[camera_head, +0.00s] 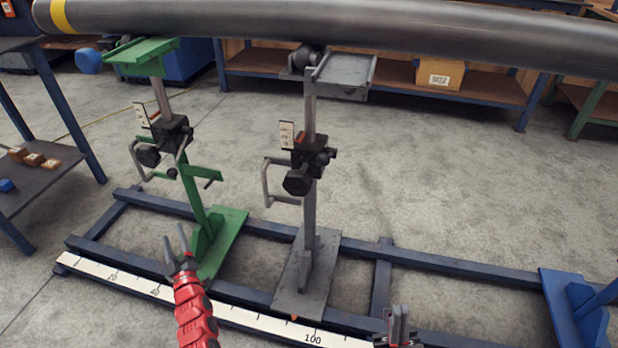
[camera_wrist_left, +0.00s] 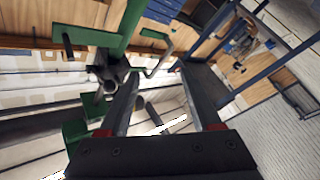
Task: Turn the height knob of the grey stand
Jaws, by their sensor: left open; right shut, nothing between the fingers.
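The grey stand (camera_head: 309,215) stands upright on the floor frame, a little left of centre in the head view. Its black height knob (camera_head: 297,183) is on the front of the black clamp block, beside a grey bent handle (camera_head: 268,182) and a small scale plate (camera_head: 287,135). My left gripper (camera_head: 175,235) is open and empty, low and left of the grey stand, in front of the green stand's base. In the left wrist view its two fingers (camera_wrist_left: 168,95) are spread apart. My right gripper (camera_head: 399,318) is shut and empty at the bottom edge, right of the grey stand's base. Neither gripper touches the knob.
The green stand (camera_head: 192,185) has a similar knob and also shows in the left wrist view (camera_wrist_left: 97,38). A large grey pipe (camera_head: 330,22) crosses above both stands. The blue floor frame (camera_head: 440,262) carries a ruler (camera_head: 125,278). A side table (camera_head: 40,180) is at left.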

